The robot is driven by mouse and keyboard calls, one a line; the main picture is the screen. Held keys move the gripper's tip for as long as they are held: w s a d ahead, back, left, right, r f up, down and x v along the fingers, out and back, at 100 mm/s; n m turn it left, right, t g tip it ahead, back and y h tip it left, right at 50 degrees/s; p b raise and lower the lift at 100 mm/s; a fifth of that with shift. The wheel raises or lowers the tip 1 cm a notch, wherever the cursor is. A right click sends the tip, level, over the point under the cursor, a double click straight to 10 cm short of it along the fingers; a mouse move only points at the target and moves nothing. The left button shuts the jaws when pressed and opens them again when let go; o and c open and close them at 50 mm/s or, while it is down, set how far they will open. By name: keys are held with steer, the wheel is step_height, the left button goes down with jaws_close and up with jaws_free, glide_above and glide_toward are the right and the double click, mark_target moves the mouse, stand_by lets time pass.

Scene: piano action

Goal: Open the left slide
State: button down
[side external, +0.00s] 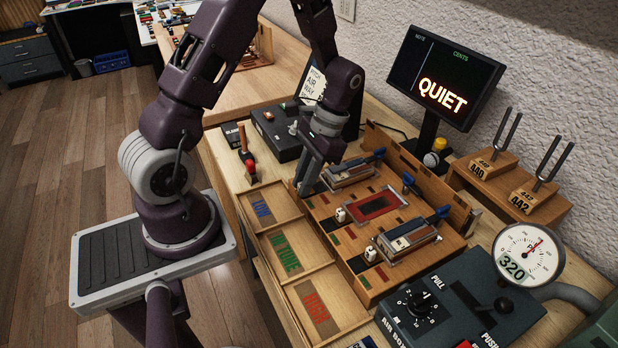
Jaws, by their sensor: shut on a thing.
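The wooden board (440,258) bears a left reed unit (350,174) held by a blue-handled clamp, a red-lined opening (376,205) in the middle and a right reed unit (410,237). White knobs stand in front of the middle (341,215) and right (371,254) places. My gripper (306,189) points down at the board's left end, in front of the left reed unit. It is shut at the spot matching the left slide's knob. The fingers hide that knob, and I cannot tell how far the left slide is open.
A wooden tray (270,222) with labelled compartments lies along the board's near side. A red-handled tool (249,165) and black boxes (277,130) stand left. The air box (450,305), gauge (528,255), tuning forks (509,130) and display reading QUIET (443,75) are right and behind.

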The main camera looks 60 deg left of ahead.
steer(key=shift+s, duration=0.25)
steer(key=c, duration=1.3)
jaws_free()
steer(key=shift+w, duration=0.1)
steer(key=d+r+t, duration=0.2)
steer(key=d+r, duration=0.1)
steer(key=r, duration=0.6)
steer(key=d+r+t, duration=0.2)
steer(key=r, duration=0.6)
steer(key=s+d+r+t, duration=0.2)
steer(key=s, duration=0.1)
steer(key=s+d+r+t, duration=0.2)
steer(key=s, duration=0.2)
steer(key=s+d+r+t, duration=0.2)
steer(key=s, duration=0.2)
steer(key=shift+d, duration=0.1)
